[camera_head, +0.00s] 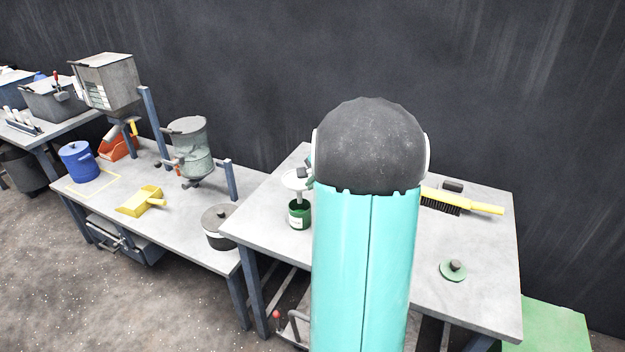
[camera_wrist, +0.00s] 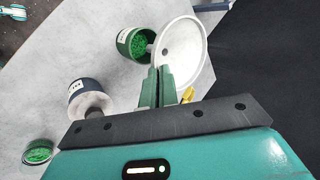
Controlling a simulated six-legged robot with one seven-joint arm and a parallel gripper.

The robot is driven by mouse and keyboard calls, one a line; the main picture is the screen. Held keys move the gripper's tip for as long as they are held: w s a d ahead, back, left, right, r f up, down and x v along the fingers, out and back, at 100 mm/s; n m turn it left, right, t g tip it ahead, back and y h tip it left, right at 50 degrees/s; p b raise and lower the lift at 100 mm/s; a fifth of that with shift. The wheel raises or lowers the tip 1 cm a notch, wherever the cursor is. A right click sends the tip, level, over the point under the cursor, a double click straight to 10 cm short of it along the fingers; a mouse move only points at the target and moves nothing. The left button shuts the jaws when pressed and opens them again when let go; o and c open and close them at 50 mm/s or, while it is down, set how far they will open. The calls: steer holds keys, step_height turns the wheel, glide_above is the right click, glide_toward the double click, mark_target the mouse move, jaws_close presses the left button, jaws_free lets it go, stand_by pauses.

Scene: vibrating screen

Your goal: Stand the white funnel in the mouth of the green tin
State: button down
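The white funnel (camera_head: 295,180) is upright with its stem pointing down over the green tin (camera_head: 299,215). In the wrist view the funnel (camera_wrist: 188,42) shows its wide bowl, and its stem overlaps the right edge of the tin (camera_wrist: 123,42), which holds green granules. I cannot tell whether the stem tip is inside the mouth or just above it. My gripper (camera_wrist: 158,72) has its green fingers close together at the funnel's rim and appears shut on it. In the head view my arm hides most of the gripper.
On the same table are a yellow brush (camera_head: 470,204), a green lid with a dark knob (camera_head: 453,271) and a small dark block (camera_head: 453,186). A jar (camera_wrist: 80,97) and a round green-filled dish (camera_wrist: 38,152) show in the wrist view. A lower bench (camera_head: 95,212) stands left.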

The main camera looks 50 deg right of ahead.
step_height(320, 180, down, 7)
steer(key=shift+f, duration=0.2)
stand_by(3.2)
steer(key=c, duration=1.6)
jaws_free()
steer(key=v, duration=1.4)
steer(key=shift+w, duration=0.15)
